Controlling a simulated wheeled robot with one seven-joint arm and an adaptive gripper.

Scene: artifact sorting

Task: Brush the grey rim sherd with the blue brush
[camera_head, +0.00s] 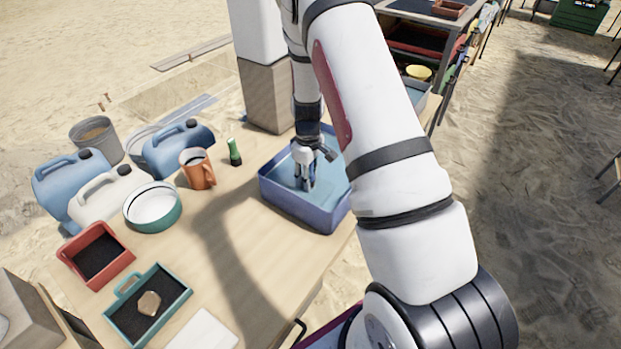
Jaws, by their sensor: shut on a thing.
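My gripper (306,184) points down inside the blue basin (290,208), which holds bluish water at the table's right edge. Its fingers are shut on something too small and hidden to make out. Neither a blue brush nor a grey rim sherd can be made out. A tan sherd (149,303) lies on the dark lining of the teal tray (121,323) at the front left. My arm covers the area right of the basin.
A red tray (122,265), a teal-sided bowl (153,222), an orange mug (197,176) and a small green upright item (234,152) stand left of the basin. Jugs (178,148) and a bucket (100,138) are behind. The wooden table's middle (215,240) is clear.

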